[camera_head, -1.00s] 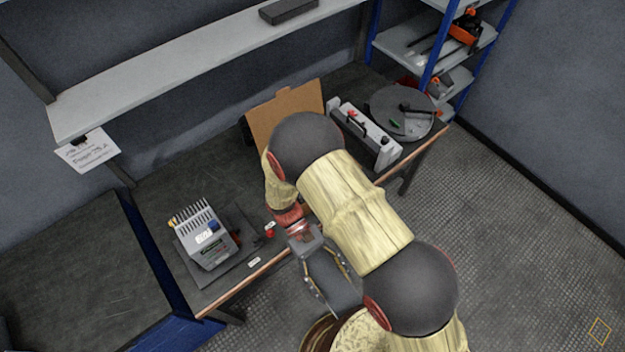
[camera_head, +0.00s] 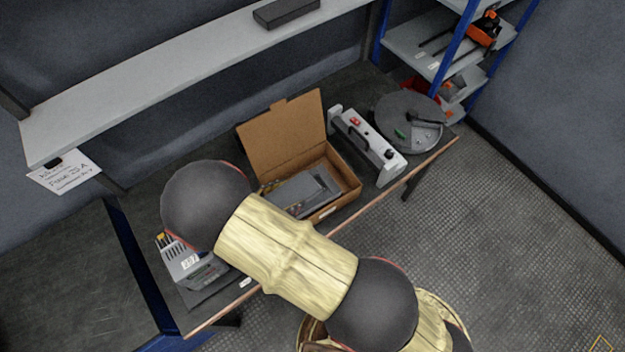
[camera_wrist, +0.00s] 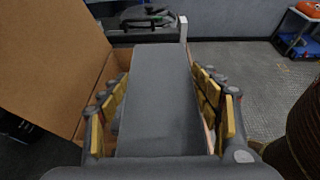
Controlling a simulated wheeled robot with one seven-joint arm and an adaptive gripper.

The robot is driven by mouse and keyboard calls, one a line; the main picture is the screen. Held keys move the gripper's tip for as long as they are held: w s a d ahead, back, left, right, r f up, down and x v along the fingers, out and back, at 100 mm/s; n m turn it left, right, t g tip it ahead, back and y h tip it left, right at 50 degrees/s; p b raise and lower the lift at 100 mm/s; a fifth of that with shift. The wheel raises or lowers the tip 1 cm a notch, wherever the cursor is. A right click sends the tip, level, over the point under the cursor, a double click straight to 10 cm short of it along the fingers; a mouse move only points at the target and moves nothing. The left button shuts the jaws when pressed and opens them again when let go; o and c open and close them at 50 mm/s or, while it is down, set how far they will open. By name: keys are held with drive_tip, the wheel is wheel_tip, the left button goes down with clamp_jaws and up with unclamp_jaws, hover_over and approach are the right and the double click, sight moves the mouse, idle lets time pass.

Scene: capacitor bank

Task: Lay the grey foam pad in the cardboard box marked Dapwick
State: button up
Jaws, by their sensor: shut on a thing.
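The grey foam pad (camera_head: 306,188) is a flat dark-grey slab. My gripper (camera_wrist: 162,88) is shut on it, with yellow-padded fingers along both sides; the pad (camera_wrist: 160,95) points away from the wrist. The open cardboard box (camera_head: 345,178) stands on the bench with its lid (camera_head: 285,130) raised at the back. The pad is over or within the box opening; I cannot tell whether it touches the bottom. The lid also fills the left of the wrist view (camera_wrist: 50,60). A small white label (camera_head: 328,211) is on the box front, too small to read. My arm hides the box's left front.
A white-and-grey device (camera_head: 367,143) stands close to the right of the box, with a round grey tray (camera_head: 410,122) beyond it. A grey instrument (camera_head: 190,265) sits at the left, partly behind my arm. A shelf (camera_head: 190,65) runs above the bench.

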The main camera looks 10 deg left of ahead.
sight(305, 179)
drive_tip(key=w+d+f, duration=0.1)
drive_tip(key=w, duration=0.2)
drive_tip(key=w+d+f, duration=0.1)
drive_tip(key=w+f, duration=0.1)
drive_tip(key=w+d+f, duration=0.1)
drive_tip(key=w, duration=0.2)
drive_tip(key=shift+w+f, duration=0.2)
drive_tip(key=shift+w, duration=0.1)
drive_tip(key=w+f, duration=0.1)
drive_tip(key=f, duration=0.1)
drive_tip(key=w+d+f, duration=0.1)
drive_tip(key=w+f, duration=0.1)
drive_tip(key=shift+w+f, duration=0.1)
drive_tip(key=shift+w, duration=0.05)
drive_tip(key=f, duration=0.1)
drive_tip(key=w+f, duration=0.1)
drive_tip(key=f, duration=0.1)
drive_tip(key=shift+d+f+b, duration=0.15)
drive_tip(key=shift+f+b, duration=0.05)
drive_tip(key=shift+b, duration=0.1)
drive_tip(key=shift+f, duration=0.4)
drive_tip(key=shift+f+b, duration=0.4)
drive_tip(key=shift+b, duration=0.05)
drive_tip(key=shift+s+f, duration=0.1)
drive_tip(key=shift+f, duration=0.1)
drive_tip(key=o, duration=1)
drive_tip(key=shift+d, duration=0.1)
